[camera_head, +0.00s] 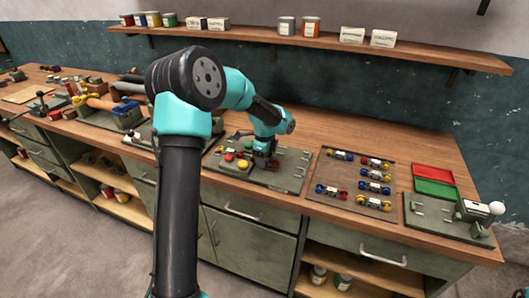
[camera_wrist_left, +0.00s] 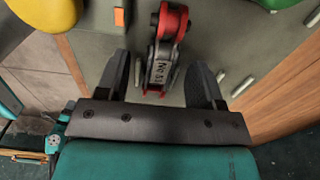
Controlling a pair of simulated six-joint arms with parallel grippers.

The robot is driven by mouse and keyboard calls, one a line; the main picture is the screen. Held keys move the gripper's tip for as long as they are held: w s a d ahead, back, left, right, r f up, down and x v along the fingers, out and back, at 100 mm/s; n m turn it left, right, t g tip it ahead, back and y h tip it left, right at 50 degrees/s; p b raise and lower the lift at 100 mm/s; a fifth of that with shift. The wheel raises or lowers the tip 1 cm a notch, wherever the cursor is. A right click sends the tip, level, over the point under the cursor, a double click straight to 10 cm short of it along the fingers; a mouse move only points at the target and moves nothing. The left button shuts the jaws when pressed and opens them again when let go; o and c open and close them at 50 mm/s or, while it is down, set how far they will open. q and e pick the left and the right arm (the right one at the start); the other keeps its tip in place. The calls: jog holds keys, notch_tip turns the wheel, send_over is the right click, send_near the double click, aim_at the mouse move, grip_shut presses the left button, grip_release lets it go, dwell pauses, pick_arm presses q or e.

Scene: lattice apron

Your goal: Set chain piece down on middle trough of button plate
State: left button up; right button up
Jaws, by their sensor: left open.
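The button plate (camera_head: 289,180) is a grey-green plate on the bench with coloured round buttons and short metal pegs; it also shows in the left wrist view (camera_wrist_left: 220,35). My left gripper (camera_head: 263,163) is low over the plate, beside the buttons. In the left wrist view its fingers (camera_wrist_left: 161,62) are open, one on each side of a chain piece (camera_wrist_left: 160,72). The piece has red ends and a grey, lettered middle, and appears to lie on the plate, with gaps to both fingers. I cannot tell which trough it is in. The head view hides it behind my gripper.
A board (camera_head: 350,198) with several chain pieces lies right of the plate. Beyond it are a red tray (camera_head: 433,173), a green tray (camera_head: 436,188) and a metal fixture (camera_head: 440,220). Large green (camera_wrist_left: 45,12) and yellow (camera_wrist_left: 15,25) buttons stand close to my left gripper.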

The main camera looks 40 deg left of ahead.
pick_arm(q)
notch_tip(320, 180, up, 17)
jog(key=shift+r, duration=0.2)
dwell(0.5)
